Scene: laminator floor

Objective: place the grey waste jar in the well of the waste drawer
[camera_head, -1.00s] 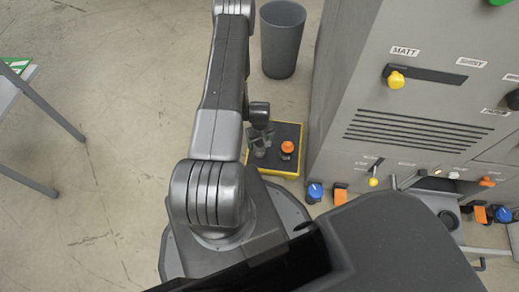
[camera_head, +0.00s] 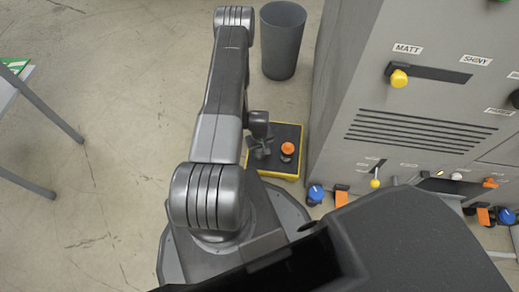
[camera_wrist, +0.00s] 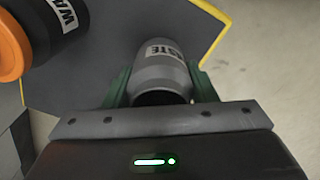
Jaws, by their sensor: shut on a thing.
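The grey waste jar (camera_wrist: 163,74), with a white label ending in "STE", is between the green fingers of my gripper (camera_wrist: 158,84) in the wrist view. My gripper is shut on it, over the dark mat. In the head view my gripper (camera_head: 260,147) is low over the mat's left part; the jar is hard to make out there. The waste drawer (camera_head: 452,200) is at the foot of the grey machine on the right. Only a sliver of it shows past a dark part of my body, and its well is hidden.
A dark jar with an orange top (camera_head: 287,149) stands on the yellow-edged mat (camera_head: 290,132), close beside my gripper. A grey bin (camera_head: 282,42) stands behind. The grey machine (camera_head: 420,120) fills the right side, with knobs along its foot. Floor at left is clear up to a table (camera_head: 30,95).

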